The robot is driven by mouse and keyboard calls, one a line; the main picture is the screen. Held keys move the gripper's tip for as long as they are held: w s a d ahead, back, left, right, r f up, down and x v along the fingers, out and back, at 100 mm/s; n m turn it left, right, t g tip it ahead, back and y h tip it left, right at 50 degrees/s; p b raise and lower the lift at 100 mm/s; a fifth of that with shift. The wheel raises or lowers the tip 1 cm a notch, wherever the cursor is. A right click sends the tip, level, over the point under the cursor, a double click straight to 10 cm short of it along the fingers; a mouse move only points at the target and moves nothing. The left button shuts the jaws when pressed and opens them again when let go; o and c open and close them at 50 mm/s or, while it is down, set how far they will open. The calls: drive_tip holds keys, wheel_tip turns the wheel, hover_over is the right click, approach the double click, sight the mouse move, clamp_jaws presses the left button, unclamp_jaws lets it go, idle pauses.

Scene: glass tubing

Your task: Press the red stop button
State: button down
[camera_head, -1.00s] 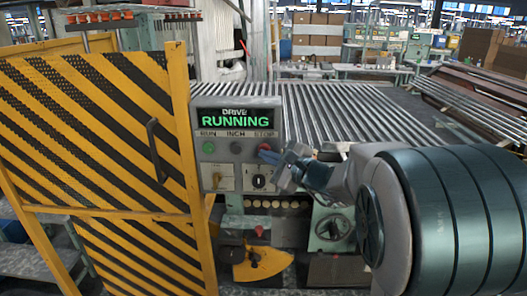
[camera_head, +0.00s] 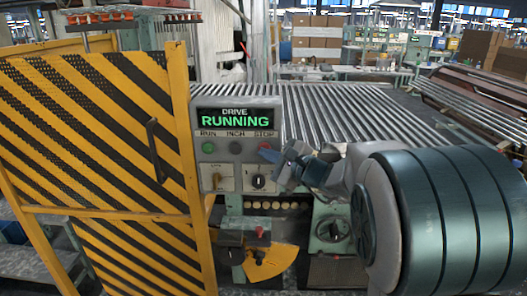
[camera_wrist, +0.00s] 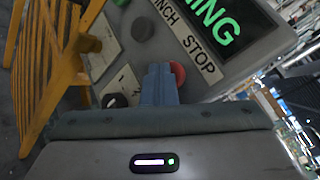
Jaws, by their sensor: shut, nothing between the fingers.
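The red stop button (camera_wrist: 177,73) sits under the STOP label on the grey control panel (camera_head: 227,160). In the wrist view the fingers cover its left part. In the head view only a little red of the button (camera_head: 264,146) shows above the fingertips. My gripper (camera_wrist: 159,72) is shut and empty, its blue-grey fingertips right at the button; I cannot tell whether they touch it. In the head view my gripper (camera_head: 267,155) reaches the panel from the right. The panel's display (camera_head: 235,118) reads DRIVE RUNNING in green.
A green run button (camera_head: 208,148) and a dark inch button (camera_head: 236,148) are left of the stop button. A black knob (camera_head: 258,181) lies just below. A yellow-black striped gate (camera_head: 95,130) stands left. A roller conveyor (camera_head: 350,115) runs behind.

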drive_tip(key=shift+s, duration=0.15)
drive_tip(key=shift+s+b, duration=0.45)
drive_tip(key=shift+s, duration=0.4)
drive_tip(key=s+b, duration=0.1)
drive_tip(key=s, duration=0.3)
drive_tip(key=shift+s+a, duration=0.1)
drive_tip(key=shift+s, duration=0.3)
idle(0.4)
